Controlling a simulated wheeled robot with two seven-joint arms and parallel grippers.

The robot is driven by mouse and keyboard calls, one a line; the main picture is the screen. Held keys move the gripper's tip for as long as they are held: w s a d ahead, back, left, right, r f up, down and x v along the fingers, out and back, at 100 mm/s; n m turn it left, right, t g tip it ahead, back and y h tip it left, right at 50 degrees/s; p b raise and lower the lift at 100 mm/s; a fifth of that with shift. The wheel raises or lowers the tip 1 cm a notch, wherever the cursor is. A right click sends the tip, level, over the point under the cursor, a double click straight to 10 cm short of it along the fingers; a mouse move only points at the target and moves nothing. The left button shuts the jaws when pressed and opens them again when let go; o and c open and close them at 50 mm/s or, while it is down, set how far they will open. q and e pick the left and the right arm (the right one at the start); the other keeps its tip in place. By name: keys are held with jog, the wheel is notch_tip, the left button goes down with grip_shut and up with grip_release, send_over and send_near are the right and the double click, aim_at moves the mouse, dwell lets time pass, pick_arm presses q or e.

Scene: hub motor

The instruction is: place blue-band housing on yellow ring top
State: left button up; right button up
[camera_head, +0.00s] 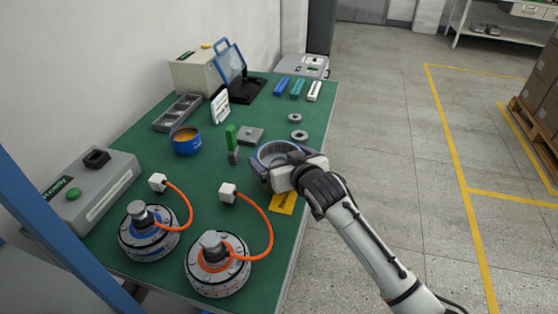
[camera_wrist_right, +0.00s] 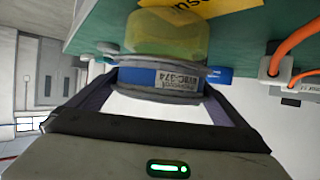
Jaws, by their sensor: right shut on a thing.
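The blue-band housing (camera_head: 276,149) is a grey, open-topped ring in the head view. In the right wrist view its blue band and white label show (camera_wrist_right: 162,78). My right gripper (camera_head: 274,168) is shut on it near the table's right edge, with dark fingers on either side. In the right wrist view, a translucent yellow cylindrical piece (camera_wrist_right: 165,38), apparently the yellow ring, is between the housing and the green table. Whether the housing touches it is unclear. My left gripper is not in view.
A yellow card (camera_head: 283,203) lies just in front of the gripper. Two round motors (camera_head: 218,270) (camera_head: 149,238) with orange cables stand at the front left. A green-handled tool (camera_head: 232,140) and a blue tin (camera_head: 186,142) are to the left. Small grey rings (camera_head: 298,134) lie behind.

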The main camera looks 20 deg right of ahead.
jog(key=shift+f, duration=0.3)
jog(key=shift+f, duration=0.1)
jog(key=o, duration=1.1)
jog(key=shift+f, duration=0.2)
jog(key=shift+r, duration=0.1)
jog(key=a+v, duration=0.1)
jog(key=v, duration=1.1)
jog(key=shift+d+p, duration=0.35)
jog(key=shift+d, duration=0.1)
